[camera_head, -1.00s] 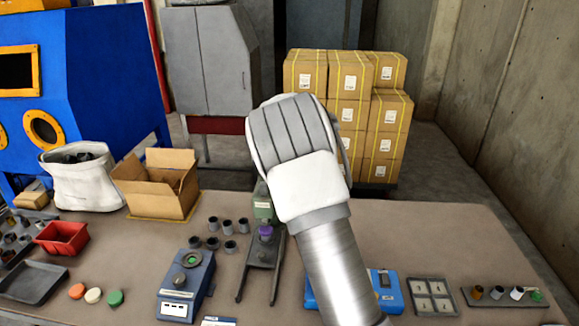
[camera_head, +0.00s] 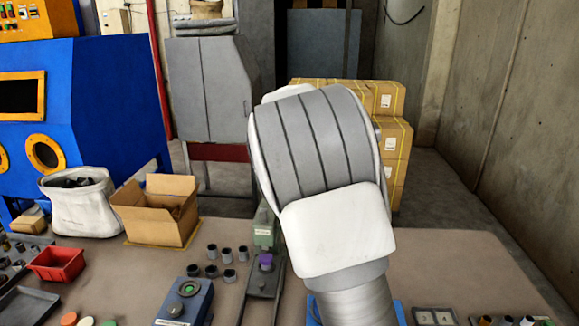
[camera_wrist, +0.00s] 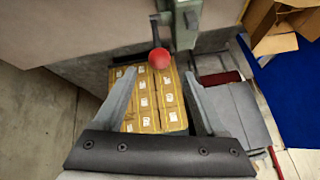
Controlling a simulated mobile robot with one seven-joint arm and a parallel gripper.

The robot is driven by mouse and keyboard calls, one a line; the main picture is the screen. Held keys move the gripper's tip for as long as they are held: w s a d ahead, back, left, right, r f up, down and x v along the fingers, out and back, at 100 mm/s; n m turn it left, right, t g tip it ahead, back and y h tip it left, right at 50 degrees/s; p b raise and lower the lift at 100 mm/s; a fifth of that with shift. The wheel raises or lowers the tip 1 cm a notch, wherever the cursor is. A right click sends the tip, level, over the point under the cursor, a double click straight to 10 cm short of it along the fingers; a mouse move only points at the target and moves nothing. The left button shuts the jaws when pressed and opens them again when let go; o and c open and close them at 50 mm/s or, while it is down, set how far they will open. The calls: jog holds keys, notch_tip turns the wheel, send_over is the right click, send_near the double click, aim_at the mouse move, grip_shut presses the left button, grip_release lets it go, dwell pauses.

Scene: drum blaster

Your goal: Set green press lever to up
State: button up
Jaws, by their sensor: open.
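The green press (camera_head: 264,232) stands on the table in the head view, partly covered by my arm. Its lever is hidden there. In the wrist view, the press (camera_wrist: 186,18) is at the top, and a round red knob (camera_wrist: 160,58) shows just below and left of it. I take the knob for the end of the press lever. My gripper (camera_wrist: 161,74) is open, with one finger on each side of the knob in the picture. I cannot tell whether the knob lies between the fingertips or beyond them. The gripper is hidden behind my arm in the head view.
Several small dark cups (camera_head: 227,254) and a blue device (camera_head: 186,300) with a green button are left of the press. An open cardboard box (camera_head: 150,233) stands further left. Stacked cartons (camera_head: 393,150) are behind the table.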

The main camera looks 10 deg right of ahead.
jog(key=v, duration=0.6)
jog(key=shift+r, duration=0.2)
jog(key=shift+s, duration=0.15)
jog(key=s+f+n, duration=0.1)
jog(key=s+n, duration=0.2)
jog(key=s, duration=1.5)
jog(key=s+a+f+n+g+y, duration=0.1)
jog(key=s+f+n, duration=0.1)
jog(key=s, duration=1.7)
jog(key=shift+s+a+f+n+y, duration=0.25)
jog(key=shift+s+f+n+y, duration=0.05)
jog(key=shift+n, duration=0.5)
